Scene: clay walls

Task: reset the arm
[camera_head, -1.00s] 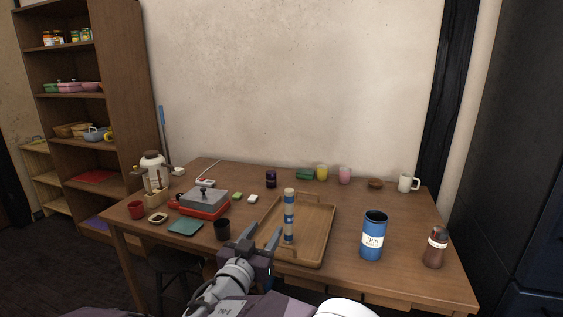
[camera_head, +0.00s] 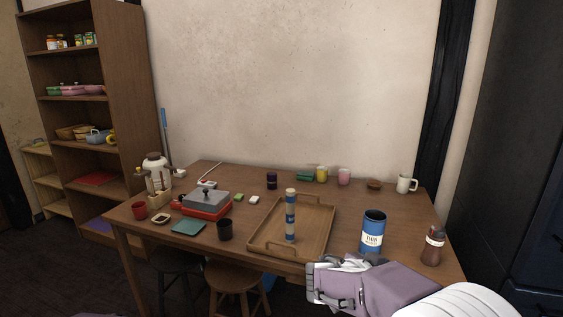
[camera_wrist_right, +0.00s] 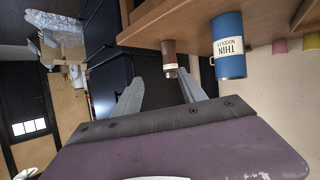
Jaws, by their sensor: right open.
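My right arm comes in from the lower right in the head view, with its purple and white links in front of the table's front edge. In the right wrist view my right gripper (camera_wrist_right: 161,82) has its two grey fingers spread, with nothing between them. The wrist view is turned over, with the blue noodle canister (camera_wrist_right: 229,45) and the brown bottle (camera_wrist_right: 169,58) beyond the fingertips, apart from them. In the head view the fingers cannot be made out.
A black cup (camera_head: 225,230), a red-based grey-lidded box (camera_head: 206,205) and several cups stand around. Stools (camera_head: 235,278) are below the front edge.

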